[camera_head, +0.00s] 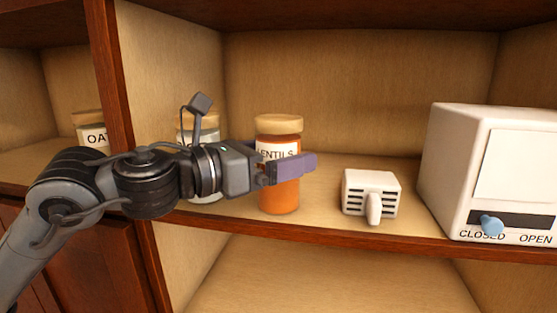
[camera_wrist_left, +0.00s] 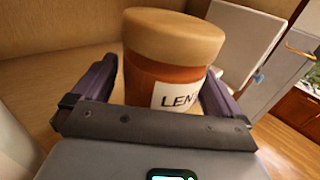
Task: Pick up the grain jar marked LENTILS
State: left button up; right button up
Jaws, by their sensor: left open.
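The LENTILS jar (camera_head: 279,194) stands upright on the shelf, with orange contents, a tan lid and a white label. My left gripper (camera_head: 292,167) is at the jar's label height and partly covers it in the head view. In the left wrist view the LENTILS jar (camera_wrist_left: 172,62) stands between the two purple fingers of my open left gripper (camera_wrist_left: 160,85). I cannot tell whether either finger touches the jar. My right gripper is in neither view.
Another tan-lidded jar (camera_head: 205,133) stands behind my left wrist, its label hidden. An OATS-like jar (camera_head: 90,130) is in the left compartment, beyond a wooden divider (camera_head: 112,80). A small white slotted box (camera_head: 356,188) and a large white box (camera_head: 455,165) with a blue knob (camera_head: 492,224) stand right.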

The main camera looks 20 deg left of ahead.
pick_arm(q)
jog(key=c, duration=1.4)
jog(key=shift+r, duration=0.1)
jog(key=shift+r, duration=0.1)
